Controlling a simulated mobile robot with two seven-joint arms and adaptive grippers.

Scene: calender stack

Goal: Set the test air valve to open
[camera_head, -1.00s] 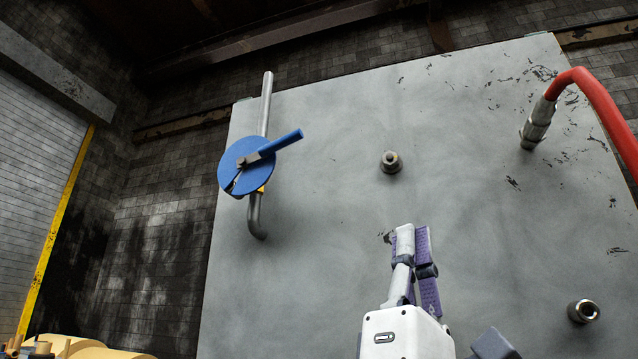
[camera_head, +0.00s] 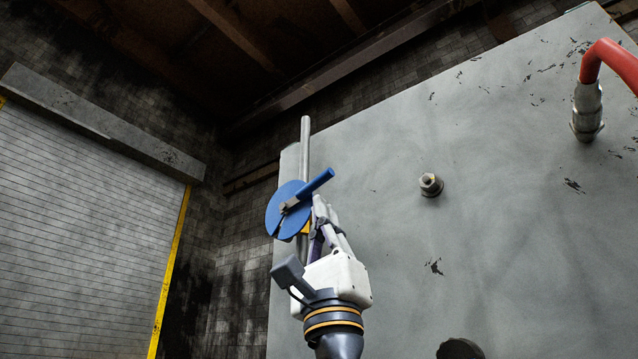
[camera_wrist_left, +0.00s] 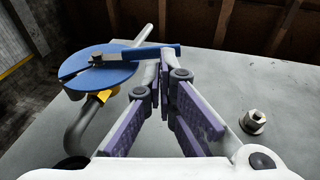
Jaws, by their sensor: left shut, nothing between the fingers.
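The test air valve has a blue round disc (camera_head: 284,207) and a blue lever handle (camera_head: 317,184) on a grey metal pipe (camera_head: 305,146) along the panel's left side. The lever slants up and to the right in the head view. In the left wrist view the lever (camera_wrist_left: 145,53) runs right from the disc (camera_wrist_left: 95,72). My left gripper (camera_head: 319,204) is shut and empty, its tips close below the lever's outer end. In the left wrist view the fingertips (camera_wrist_left: 165,62) overlap the lever's end; I cannot tell if they touch. My right gripper is not in view.
The grey panel (camera_head: 480,200) bears a hex fitting (camera_head: 430,185) right of the valve. A red hose (camera_head: 609,62) joins a metal coupling (camera_head: 587,112) at the upper right. A roller shutter (camera_head: 85,220) stands to the left.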

